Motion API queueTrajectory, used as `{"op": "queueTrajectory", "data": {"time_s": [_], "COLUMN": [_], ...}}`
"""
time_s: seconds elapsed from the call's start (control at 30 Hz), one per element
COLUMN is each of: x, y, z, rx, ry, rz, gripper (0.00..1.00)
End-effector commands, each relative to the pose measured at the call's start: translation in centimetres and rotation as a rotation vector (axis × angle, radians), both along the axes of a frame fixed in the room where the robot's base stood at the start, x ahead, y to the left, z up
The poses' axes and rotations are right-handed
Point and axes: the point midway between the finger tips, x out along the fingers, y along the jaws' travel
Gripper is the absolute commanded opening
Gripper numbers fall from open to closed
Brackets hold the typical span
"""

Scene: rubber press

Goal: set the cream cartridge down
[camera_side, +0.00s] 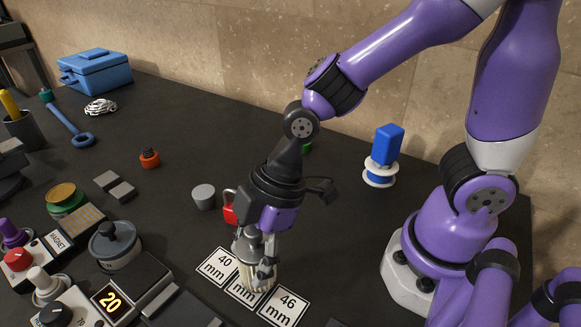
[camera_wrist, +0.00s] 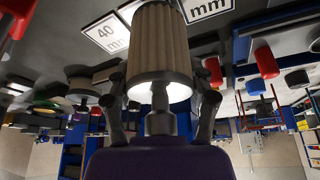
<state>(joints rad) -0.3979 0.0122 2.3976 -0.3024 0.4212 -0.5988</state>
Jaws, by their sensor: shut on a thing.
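The cream cartridge (camera_wrist: 161,42) is a ribbed, pale cylinder held upright in my gripper (camera_side: 255,268). In the side view the cartridge (camera_side: 252,285) shows low between the fingers, over the middle label card (camera_side: 240,293). I cannot tell whether its lower end touches the card. My gripper (camera_wrist: 161,100) is shut on the cartridge in the wrist view, a finger on each side. The 40 mm card (camera_side: 222,265) lies to the left and the 46 mm card (camera_side: 283,307) to the right. The middle card's number is hidden by the cartridge and gripper.
A red padlock (camera_side: 230,210) and a grey cup-shaped piece (camera_side: 204,196) stand just behind my gripper. A device with a display reading 20 (camera_side: 111,299) and several knobs crowd the left front. A blue block on a white spool (camera_side: 384,155) stands right. Dark table between is clear.

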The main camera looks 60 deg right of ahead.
Motion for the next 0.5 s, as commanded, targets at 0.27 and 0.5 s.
{"op": "queueTrajectory", "data": {"time_s": [0.27,0.5], "x": [0.0,-0.1], "y": [0.0,0.0], "z": [-2.2,-2.4], "rx": [0.000,-0.001], "ry": [0.000,0.001], "rz": [0.001,0.000], "gripper": [0.18,0.18]}}
